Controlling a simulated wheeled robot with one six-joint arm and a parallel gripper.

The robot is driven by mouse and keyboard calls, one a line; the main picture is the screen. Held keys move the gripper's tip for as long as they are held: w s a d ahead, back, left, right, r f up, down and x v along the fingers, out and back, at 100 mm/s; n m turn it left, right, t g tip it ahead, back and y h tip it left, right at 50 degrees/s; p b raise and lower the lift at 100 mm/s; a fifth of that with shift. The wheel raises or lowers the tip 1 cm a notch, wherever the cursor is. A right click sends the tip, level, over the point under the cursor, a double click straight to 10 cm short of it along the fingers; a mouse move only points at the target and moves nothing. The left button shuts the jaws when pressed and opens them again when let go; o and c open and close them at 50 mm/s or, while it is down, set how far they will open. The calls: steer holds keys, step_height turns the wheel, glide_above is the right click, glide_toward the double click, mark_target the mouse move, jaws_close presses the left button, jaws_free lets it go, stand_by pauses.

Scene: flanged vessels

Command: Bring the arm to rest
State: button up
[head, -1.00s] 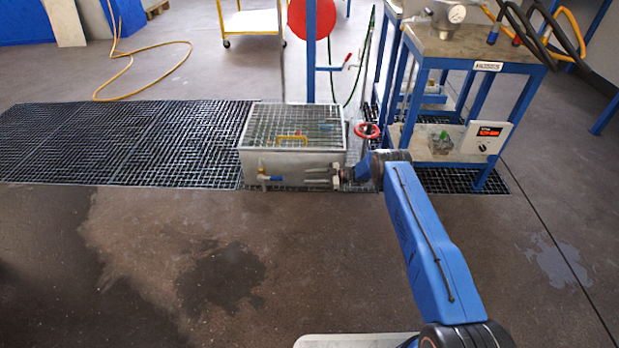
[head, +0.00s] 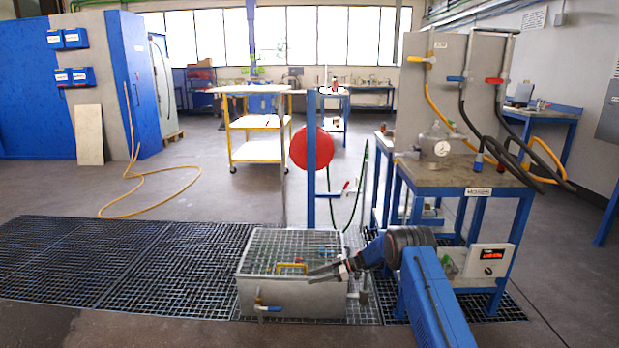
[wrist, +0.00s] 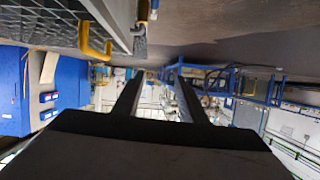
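My gripper (head: 325,273) is at the end of my blue arm, in front of the right part of a grey metal box with a grating top (head: 262,277). Its two dark fingers point left. In the wrist view my gripper (wrist: 158,78) shows its two fingers apart with nothing between them, so it is open and empty. The box's grating and yellow handle (wrist: 92,40) show at the upper left of the wrist view. Whether the fingers touch the box cannot be told.
A blue-legged bench (head: 470,180) with a vessel and gauge (head: 441,149) stands right, close to my arm. A blue post with a red disc (head: 311,148) stands behind the box. Floor grating (head: 110,265) lies clear at left; a yellow hose (head: 150,195) lies beyond it.

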steer(key=s+d+r+m+h, duration=0.2)
steer(key=s+r, duration=0.4)
steer(key=r, duration=0.6)
steer(key=s+d+r+m+h, duration=0.1)
steer(key=s+d+r+m, duration=0.3)
steer(key=r, duration=0.8)
steer(key=s+d+r+m+h, duration=0.1)
steer(key=s+d+r+h, duration=0.3)
steer(key=s+r, duration=1.1)
steer(key=s+d+r+m+t+h, duration=0.1)
steer(key=s+d+r+m, duration=0.15)
steer(key=s, duration=0.55)
steer(key=s+d+r+m+h, duration=0.1)
steer(key=s+d, duration=0.2)
steer(key=s, duration=0.6)
steer(key=s+d+r+m+t+h, duration=0.1)
steer(key=s+d+m, duration=0.15)
steer(key=s, duration=0.55)
steer(key=s+d+f+m+t+h, duration=0.1)
steer(key=s+d, duration=0.3)
steer(key=s, duration=0.5)
steer(key=s+d+f+m+t+h, duration=0.2)
steer(key=s+d+f+m, duration=0.1)
steer(key=s, duration=0.7)
steer(key=shift+s+d+m+h, duration=0.3)
steer(key=shift+d+m+h, duration=0.1)
steer(key=shift+d, duration=0.35)
